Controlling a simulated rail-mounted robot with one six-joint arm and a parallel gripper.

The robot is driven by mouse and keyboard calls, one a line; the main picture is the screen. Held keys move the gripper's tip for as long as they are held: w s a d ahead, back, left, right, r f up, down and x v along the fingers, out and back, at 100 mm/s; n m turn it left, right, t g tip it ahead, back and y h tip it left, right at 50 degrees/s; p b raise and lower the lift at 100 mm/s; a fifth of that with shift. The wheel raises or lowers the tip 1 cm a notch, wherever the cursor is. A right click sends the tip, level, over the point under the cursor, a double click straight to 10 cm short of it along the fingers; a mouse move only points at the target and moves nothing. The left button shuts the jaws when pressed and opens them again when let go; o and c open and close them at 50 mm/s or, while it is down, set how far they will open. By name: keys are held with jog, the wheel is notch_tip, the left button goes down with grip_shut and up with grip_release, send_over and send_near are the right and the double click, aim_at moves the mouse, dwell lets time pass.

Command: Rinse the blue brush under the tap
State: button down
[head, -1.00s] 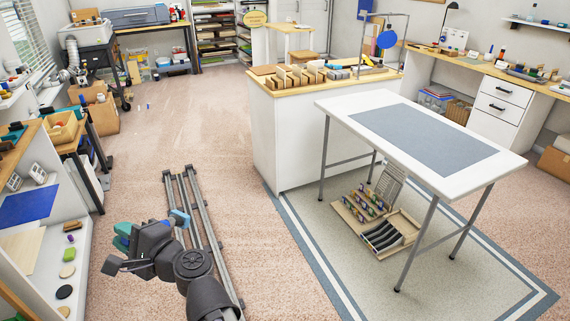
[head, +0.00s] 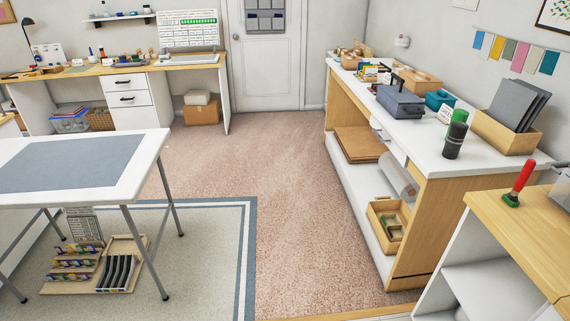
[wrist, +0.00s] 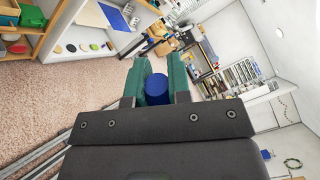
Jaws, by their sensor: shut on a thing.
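In the wrist view my gripper (wrist: 157,72) has its two teal fingers shut on the blue brush (wrist: 157,90). Only a rounded blue end of the brush shows between the fingers; the rest, with any bristles, is hidden. The gripper is in free air, pointing across the room, with carpet and shelving beyond it. The head view now shows neither the gripper nor the brush. I cannot make out a tap in either current view.
A white folding table (head: 155,150) stands at left. A long white-topped bench (head: 400,130) runs along the right, with a wooden cabinet (head: 535,235) bearing a red-handled tool (head: 520,185) nearer. Open carpet (head: 285,180) lies between. My rail shows in the wrist view.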

jog(key=s+a, duration=0.1)
jog(key=a, duration=0.6)
jog(key=shift+s, duration=0.35)
jog(key=shift+a, duration=0.15)
dwell(1.1)
